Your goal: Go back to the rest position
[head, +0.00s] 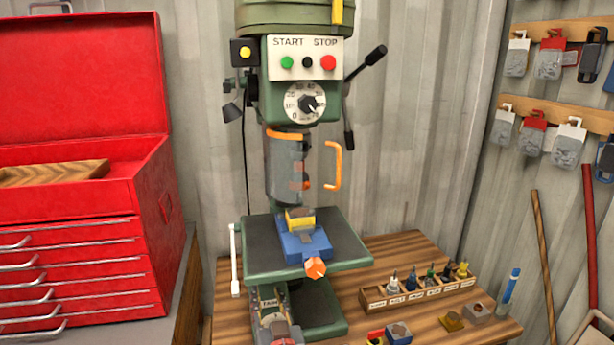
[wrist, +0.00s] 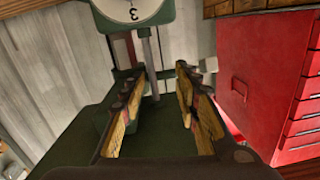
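My gripper (wrist: 158,76) shows in the wrist view. Its two fingers with worn yellow-brown pads stand wide apart, with nothing between them. Beyond the fingertips are green machine parts and a pale round dial (wrist: 138,10) marked 3.
A red tool chest (head: 80,240) stands open at the left; it also shows in the wrist view (wrist: 255,65). A wooden bench (head: 405,252) bears a rack of small bits (head: 405,298) and several small blocks. Poles lean at the right.

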